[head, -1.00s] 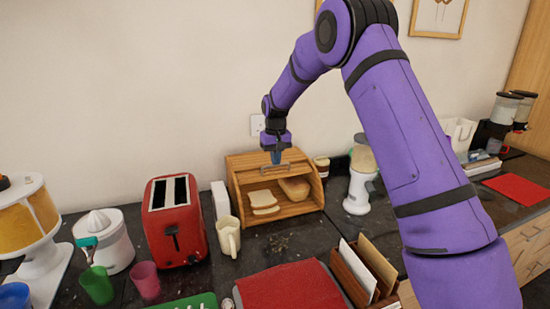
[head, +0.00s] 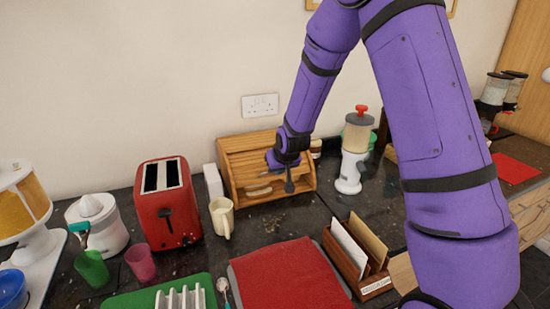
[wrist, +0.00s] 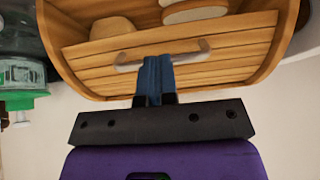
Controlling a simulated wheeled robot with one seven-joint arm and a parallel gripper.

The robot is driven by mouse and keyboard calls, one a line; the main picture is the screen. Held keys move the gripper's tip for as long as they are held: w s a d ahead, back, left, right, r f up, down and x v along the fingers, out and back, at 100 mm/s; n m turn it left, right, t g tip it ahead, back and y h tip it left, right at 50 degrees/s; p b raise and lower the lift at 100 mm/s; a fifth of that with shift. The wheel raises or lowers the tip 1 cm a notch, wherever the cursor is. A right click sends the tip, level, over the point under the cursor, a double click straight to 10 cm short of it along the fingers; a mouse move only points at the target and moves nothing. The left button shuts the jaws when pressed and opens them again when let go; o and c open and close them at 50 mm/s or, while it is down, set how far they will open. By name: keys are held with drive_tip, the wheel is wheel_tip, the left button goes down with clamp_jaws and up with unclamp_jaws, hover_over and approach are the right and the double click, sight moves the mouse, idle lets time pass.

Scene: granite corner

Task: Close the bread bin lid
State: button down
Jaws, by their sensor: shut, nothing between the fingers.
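The wooden bread bin (head: 235,160) stands against the wall. Its slatted roll-top lid is mostly down, with a gap left along the bottom where bread shows inside. The wrist view shows the lid (wrist: 225,52) with its pale bar handle (wrist: 192,52), and bread (wrist: 195,12) beyond the lid's edge. My gripper (head: 289,184) is in front of the lid. Its blue fingers (wrist: 157,75) are shut and empty, overlapping the middle of the handle; I cannot tell whether they press on it.
A cream jug (head: 221,217) stands in front of the bin at the left, with a red toaster (head: 168,205) further left. A white dispenser (head: 352,165) stands to the right. A red mat (head: 288,280) and a letter rack (head: 345,265) are nearer on the dark counter.

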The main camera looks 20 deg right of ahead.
drive_tip(key=s+f, duration=0.2)
drive_tip(key=f, duration=0.1)
drive_tip(key=s+f, duration=0.1)
drive_tip(key=shift+f, duration=0.2)
drive_tip(key=shift+s+f, duration=0.2)
drive_tip(key=shift+f, duration=0.35)
drive_tip(key=shift+s+f, duration=0.15)
drive_tip(key=shift+f, duration=0.35)
